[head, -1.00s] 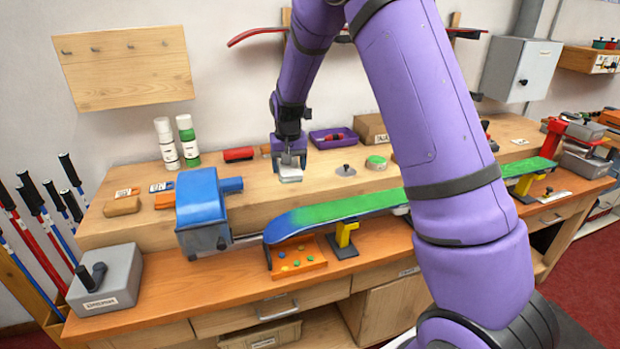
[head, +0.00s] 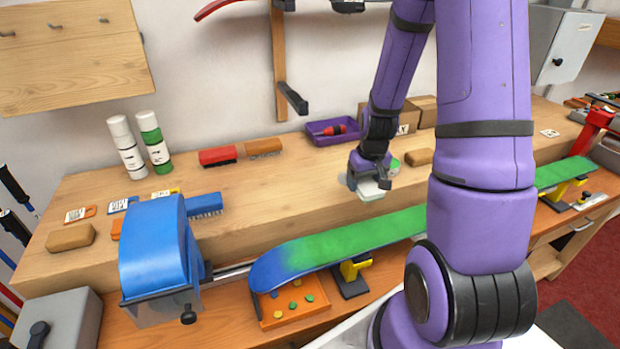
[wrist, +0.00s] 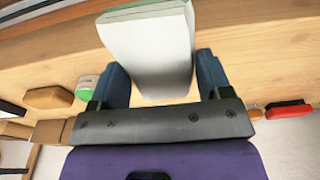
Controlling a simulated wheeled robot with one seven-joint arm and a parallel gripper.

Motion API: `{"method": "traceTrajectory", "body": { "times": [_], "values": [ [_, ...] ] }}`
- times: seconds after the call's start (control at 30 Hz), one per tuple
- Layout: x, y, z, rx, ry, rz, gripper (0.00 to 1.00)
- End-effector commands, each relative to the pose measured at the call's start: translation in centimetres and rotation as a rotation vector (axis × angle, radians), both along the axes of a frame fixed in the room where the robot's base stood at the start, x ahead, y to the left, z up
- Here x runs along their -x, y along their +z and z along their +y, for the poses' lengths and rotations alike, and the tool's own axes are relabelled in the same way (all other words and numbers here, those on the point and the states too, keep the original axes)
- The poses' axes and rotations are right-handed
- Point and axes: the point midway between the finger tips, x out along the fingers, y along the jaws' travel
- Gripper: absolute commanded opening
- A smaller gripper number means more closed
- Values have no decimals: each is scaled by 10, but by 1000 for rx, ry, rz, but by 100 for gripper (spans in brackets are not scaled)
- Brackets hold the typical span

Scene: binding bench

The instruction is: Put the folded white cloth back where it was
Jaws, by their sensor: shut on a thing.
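My gripper (head: 370,180) is shut on the folded white cloth (head: 371,191). In the head view the cloth is held above the upper wooden shelf of the bench, near its front edge. In the wrist view the cloth (wrist: 148,48) sits between the two blue-grey fingers and reaches out past them, with a green strip along its far edge. Behind the gripper a grey thing is partly hidden, and a green-topped tin (wrist: 86,86) shows beside the left finger in the wrist view.
A blue-and-green ski or board (head: 340,243) lies clamped below, in front of the shelf (head: 270,200). A blue device (head: 160,245) stands at the left. A purple tray (head: 330,131), brushes (head: 217,156) and cartons (head: 424,110) stand at the back. The shelf left of the gripper is clear.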

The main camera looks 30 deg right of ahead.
Motion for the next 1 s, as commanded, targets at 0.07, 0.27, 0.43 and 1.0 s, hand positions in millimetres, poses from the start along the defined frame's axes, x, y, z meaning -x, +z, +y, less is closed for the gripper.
{"method": "traceTrajectory", "body": {
  "times": [0.07,0.27,0.43,1.0],
  "values": [
    [-4,-1,4,0,5,0,53],
    [-31,-4,24,0,7,0,53],
    [-57,-7,44,1,8,-1,53],
    [-122,-15,91,0,2,0,53]
  ]
}}
